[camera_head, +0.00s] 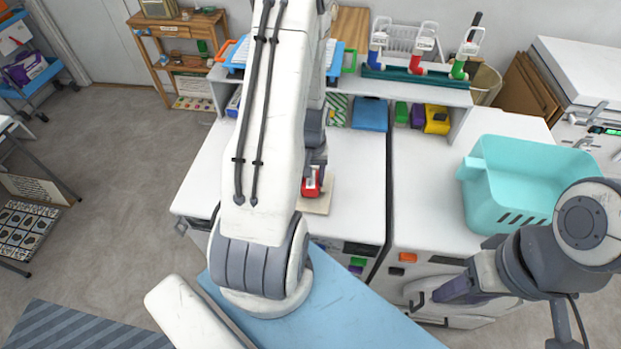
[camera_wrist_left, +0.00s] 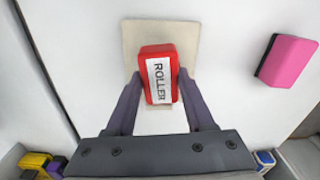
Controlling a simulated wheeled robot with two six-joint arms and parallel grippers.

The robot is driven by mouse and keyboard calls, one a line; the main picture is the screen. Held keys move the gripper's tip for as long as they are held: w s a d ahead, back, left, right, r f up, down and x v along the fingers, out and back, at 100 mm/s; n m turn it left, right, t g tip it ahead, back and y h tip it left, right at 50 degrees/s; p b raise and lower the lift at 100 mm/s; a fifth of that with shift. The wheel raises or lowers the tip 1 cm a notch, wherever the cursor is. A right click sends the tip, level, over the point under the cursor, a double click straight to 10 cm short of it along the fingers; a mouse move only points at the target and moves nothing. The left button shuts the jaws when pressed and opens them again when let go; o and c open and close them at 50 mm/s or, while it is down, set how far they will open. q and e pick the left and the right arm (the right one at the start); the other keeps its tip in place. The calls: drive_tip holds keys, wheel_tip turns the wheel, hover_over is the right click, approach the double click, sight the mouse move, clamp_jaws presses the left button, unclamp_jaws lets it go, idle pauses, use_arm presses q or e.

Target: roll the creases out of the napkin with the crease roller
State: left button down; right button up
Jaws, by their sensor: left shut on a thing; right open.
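The crease roller (camera_wrist_left: 160,75) is a red block with a white ROLLER label. My left gripper (camera_wrist_left: 158,88) is shut on it, one purple finger on each side. In the head view the roller (camera_head: 311,183) shows red below my left wrist. A beige square (camera_wrist_left: 184,36), likely the napkin, lies flat on the white top under the roller. Part of it also shows in the head view (camera_head: 319,203). I cannot make out creases, or whether the roller touches it. My right gripper (camera_head: 432,298) is open and empty at the lower right, in front of the white cabinets.
A pink block (camera_wrist_left: 286,61) lies on the white top beside the beige square. A turquoise basket (camera_head: 520,180) stands on the right-hand top. A shelf with colored blocks (camera_head: 437,118) is behind. My left arm hides much of the middle. A blue board (camera_head: 350,310) lies in front.

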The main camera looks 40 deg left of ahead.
use_arm(q)
drive_tip(key=w+a, duration=0.1)
drive_tip(key=w, duration=0.2)
drive_tip(key=shift+a+f, duration=0.15)
drive_tip(key=shift+a, duration=0.25)
drive_tip(key=shift+s+d, duration=0.55)
drive_tip(key=shift+s, duration=0.3)
drive_tip(key=shift+s+d, duration=0.5)
drive_tip(key=shift+s, duration=0.45)
drive_tip(key=shift+w+a, duration=0.3)
drive_tip(key=shift+w, duration=0.3)
drive_tip(key=shift+w+a+f, duration=0.1)
drive_tip(key=shift+w+a, duration=0.3)
drive_tip(key=shift+w, duration=0.25)
drive_tip(key=shift+w+a+f, duration=0.1)
drive_tip(key=shift+w+a, duration=0.3)
drive_tip(key=shift+w, duration=0.2)
drive_tip(key=shift+r, duration=0.1)
